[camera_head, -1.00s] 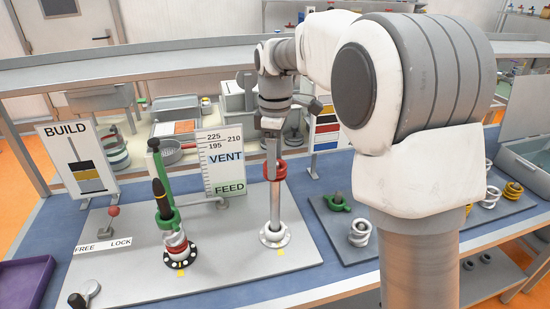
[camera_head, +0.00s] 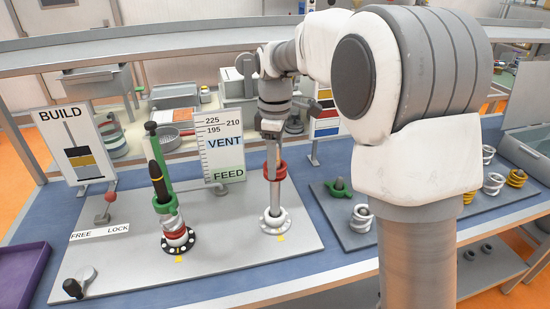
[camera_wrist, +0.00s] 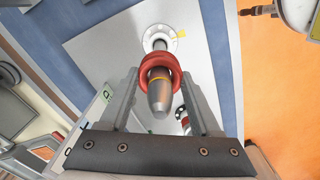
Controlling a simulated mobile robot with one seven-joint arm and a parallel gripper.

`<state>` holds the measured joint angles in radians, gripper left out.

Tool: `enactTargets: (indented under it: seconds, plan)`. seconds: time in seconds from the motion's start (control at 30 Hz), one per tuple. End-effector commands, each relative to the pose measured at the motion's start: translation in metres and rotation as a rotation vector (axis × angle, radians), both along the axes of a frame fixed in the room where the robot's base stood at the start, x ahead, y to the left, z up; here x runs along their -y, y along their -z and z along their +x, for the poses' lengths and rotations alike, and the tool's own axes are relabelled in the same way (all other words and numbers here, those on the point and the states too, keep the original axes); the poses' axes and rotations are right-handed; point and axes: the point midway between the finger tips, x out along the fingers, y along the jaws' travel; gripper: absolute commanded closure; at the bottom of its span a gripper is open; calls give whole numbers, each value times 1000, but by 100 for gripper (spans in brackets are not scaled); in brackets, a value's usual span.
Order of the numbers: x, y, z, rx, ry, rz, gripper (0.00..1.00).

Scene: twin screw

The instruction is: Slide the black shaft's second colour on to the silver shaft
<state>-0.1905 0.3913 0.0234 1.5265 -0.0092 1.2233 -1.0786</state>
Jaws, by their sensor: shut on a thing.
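The red ring (camera_head: 275,171) is around the silver shaft (camera_head: 273,195), part way up and above the shaft's pale flange (camera_head: 276,220). My gripper (camera_head: 273,165) reaches down from above and is shut on the red ring. In the wrist view the red ring (camera_wrist: 163,66) lies between the two fingers of my gripper (camera_wrist: 160,74), with the shaft's pointed tip (camera_wrist: 160,97) through it. The black shaft (camera_head: 158,178) stands to the left on a dotted black base (camera_head: 179,246). A green ring (camera_head: 167,205) is around it, above white and red rings (camera_head: 174,238).
A BUILD sign (camera_head: 78,145) and a VENT/FEED scale board (camera_head: 222,150) stand behind the shafts. A lever with a red knob (camera_head: 109,197) is at left. Several loose rings lie on a grey mat (camera_head: 350,240) at right. The grey board's front is mostly clear.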

Motion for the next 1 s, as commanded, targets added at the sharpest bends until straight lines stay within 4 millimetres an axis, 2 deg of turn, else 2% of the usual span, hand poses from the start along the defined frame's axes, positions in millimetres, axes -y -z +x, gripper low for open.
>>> enactTargets:
  seconds: [0.63,0.67,0.83,1.0]
  plan:
    - [0,34,0,0,1,0,100]
    - [0,33,0,1,0,0,32]
    - [0,32,0,0,0,0,2]
    - [0,32,0,0,0,0,1]
